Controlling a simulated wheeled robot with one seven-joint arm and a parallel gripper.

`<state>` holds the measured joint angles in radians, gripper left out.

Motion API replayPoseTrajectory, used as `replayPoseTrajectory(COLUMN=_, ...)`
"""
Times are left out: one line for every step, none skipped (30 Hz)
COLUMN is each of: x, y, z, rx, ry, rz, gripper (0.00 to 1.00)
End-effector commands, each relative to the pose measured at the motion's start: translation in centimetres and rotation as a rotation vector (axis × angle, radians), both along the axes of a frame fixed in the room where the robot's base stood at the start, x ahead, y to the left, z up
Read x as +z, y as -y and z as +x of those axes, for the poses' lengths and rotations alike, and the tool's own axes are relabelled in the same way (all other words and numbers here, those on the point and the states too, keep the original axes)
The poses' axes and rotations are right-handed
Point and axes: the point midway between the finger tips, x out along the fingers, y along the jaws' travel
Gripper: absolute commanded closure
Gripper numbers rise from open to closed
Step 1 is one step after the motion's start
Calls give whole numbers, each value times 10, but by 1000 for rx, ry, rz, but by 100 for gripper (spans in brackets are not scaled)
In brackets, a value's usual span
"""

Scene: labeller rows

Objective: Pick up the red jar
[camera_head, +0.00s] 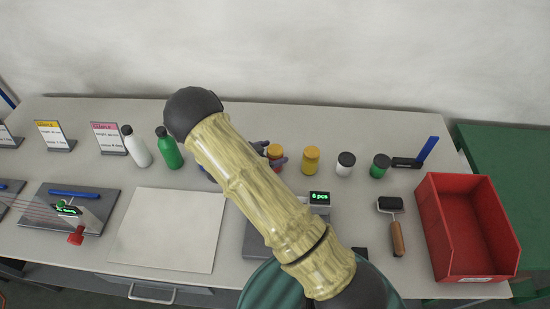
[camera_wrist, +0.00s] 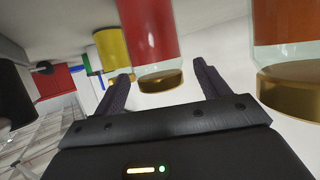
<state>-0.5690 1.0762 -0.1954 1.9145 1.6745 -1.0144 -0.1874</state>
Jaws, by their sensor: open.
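The red jar (camera_wrist: 152,28) has a gold lid (camera_wrist: 160,80) and appears upside down in the wrist view. Its lid end lies between the two fingertips of my gripper (camera_wrist: 162,74), with a visible gap on each side. In the head view the red jar (camera_head: 276,164) stands toward the back of the table, partly hidden by my arm. My gripper (camera_head: 270,152) is open around or just beside it, mostly hidden behind my arm.
An orange jar (camera_wrist: 288,56) is close to the right finger in the wrist view. A yellow jar (camera_head: 311,160), a white jar (camera_head: 345,168) and a green jar (camera_head: 379,170) stand to the right. Bottles stand left; a red bin (camera_head: 432,225) is far right.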

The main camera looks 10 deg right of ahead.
Motion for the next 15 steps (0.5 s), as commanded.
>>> replayPoseTrajectory(x=-1, y=9, z=3, rx=-3, ry=-1, rz=-3, gripper=26)
replayPoseTrajectory(x=-3, y=13, z=5, rx=-3, ry=-1, rz=-3, gripper=26)
replayPoseTrajectory(x=-6, y=17, z=8, rx=-2, ry=-1, rz=-2, gripper=26)
replayPoseTrajectory(x=-7, y=20, z=10, rx=-1, ry=-1, rz=-2, gripper=26)
replayPoseTrajectory(x=-9, y=23, z=11, rx=-1, ry=-1, rz=-2, gripper=26)
replayPoseTrajectory(x=-10, y=26, z=13, rx=-1, ry=-1, rz=-2, gripper=26)
replayPoseTrajectory(x=-11, y=27, z=13, rx=-2, ry=-1, rz=0, gripper=26)
replayPoseTrajectory(x=-12, y=28, z=14, rx=-2, ry=-1, rz=0, gripper=26)
replayPoseTrajectory(x=-12, y=29, z=14, rx=-1, ry=0, rz=0, gripper=26)
replayPoseTrajectory(x=-13, y=28, z=14, rx=-1, ry=0, rz=0, gripper=26)
replayPoseTrajectory(x=-13, y=28, z=14, rx=-1, ry=0, rz=0, gripper=26)
replayPoseTrajectory(x=-13, y=28, z=14, rx=-1, ry=0, rz=0, gripper=26)
replayPoseTrajectory(x=-13, y=28, z=14, rx=-1, ry=0, rz=0, gripper=26)
replayPoseTrajectory(x=-13, y=28, z=14, rx=-1, ry=0, rz=0, gripper=26)
replayPoseTrajectory(x=-13, y=28, z=14, rx=-1, ry=0, rz=0, gripper=26)
